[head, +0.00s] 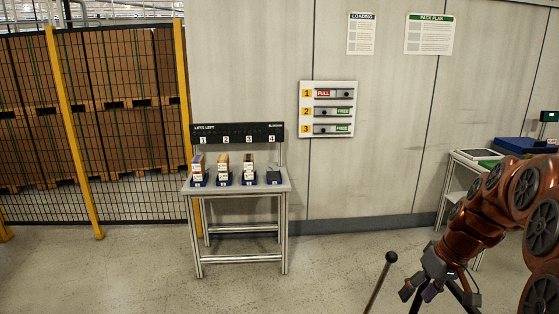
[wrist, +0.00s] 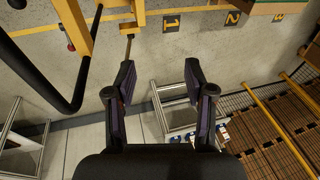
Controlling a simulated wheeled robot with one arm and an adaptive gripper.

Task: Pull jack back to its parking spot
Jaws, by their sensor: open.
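In the wrist view, a yellow frame (wrist: 72,25) and a thick black curved bar (wrist: 78,92) stand at the upper left; they look like parts of the jack, but its whole shape is not shown. My gripper (wrist: 160,68) is open, with nothing between its dark fingers. The black bar is left of the fingers and apart from them in the picture. In the head view my gripper (head: 434,290) hangs at the lower right. A rod with a black knob (head: 390,258) stands left of it; I cannot tell if it belongs to the jack.
Floor marks 1 (wrist: 171,23), 2 (wrist: 232,18) and 3 (wrist: 278,16) show in the wrist view. A table with blue bins (head: 240,257) stands by the wall, beside a yellow-post fence (head: 75,120). A slot board (head: 328,108) reads 1 FULL, 2 and 3 FREE.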

